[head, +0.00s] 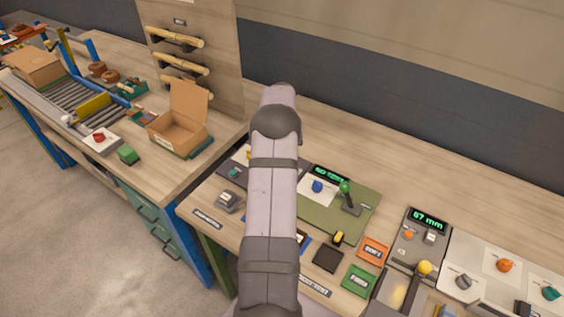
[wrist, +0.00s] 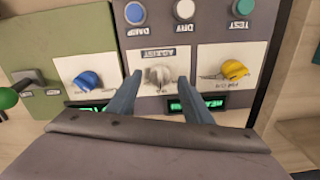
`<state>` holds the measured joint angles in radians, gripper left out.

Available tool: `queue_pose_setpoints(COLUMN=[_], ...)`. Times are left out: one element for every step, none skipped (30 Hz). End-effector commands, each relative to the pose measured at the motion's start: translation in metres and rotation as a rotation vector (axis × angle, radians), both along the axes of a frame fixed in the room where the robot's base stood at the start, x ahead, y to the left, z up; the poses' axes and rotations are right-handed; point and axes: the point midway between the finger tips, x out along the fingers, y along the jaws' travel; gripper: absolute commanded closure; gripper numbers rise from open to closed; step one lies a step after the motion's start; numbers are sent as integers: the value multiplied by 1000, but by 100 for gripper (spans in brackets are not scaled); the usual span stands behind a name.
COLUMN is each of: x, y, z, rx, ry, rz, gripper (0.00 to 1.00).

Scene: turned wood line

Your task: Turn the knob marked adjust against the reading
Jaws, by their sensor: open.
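In the wrist view a pale grey knob (wrist: 158,76) sits on a white plate on a dark grey panel. The label (wrist: 158,53) by it is upside down and looks like "ADJUST". My gripper (wrist: 162,74) is open, with one finger on each side of this knob; I cannot tell whether either touches it. A green-lit display (wrist: 197,104) lies partly behind the right finger, its text upside down and not clearly readable. In the head view my own arm hides the gripper and the grey knob.
A blue knob (wrist: 87,82) and a yellow knob (wrist: 233,70) flank the grey one. Blue (wrist: 134,12), white (wrist: 184,8) and teal (wrist: 243,5) buttons line the panel. A green-balled lever (head: 344,187) stands on the green panel. Another display (head: 429,219) reads 67 mm.

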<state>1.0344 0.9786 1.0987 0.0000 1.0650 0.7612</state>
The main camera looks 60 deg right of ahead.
Motion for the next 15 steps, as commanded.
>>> queue_pose_setpoints(x=[0,0,0,0,0,0,0,0,0,0,0,0,0,0,0], y=[0,0,0,0,0,0,0,0,0,0,0,0,0,0,0], z=[-4,-7,-11,-13,-15,-17,-18,-19,-20,-20,-21,-21,-21,-21,-21], rx=[2,2,1,1,1,0,0,0,0,0,0,0,0,-1,-1], ry=[1,2,1,1,0,0,0,0,0,0,0,0,0,0,0], rz=[0,0,1,1,1,1,1,1,1,1,1,1,1,1,1], gripper=[54,54,54,54,54,54,54,54,54,54,54,54,54,54,54])
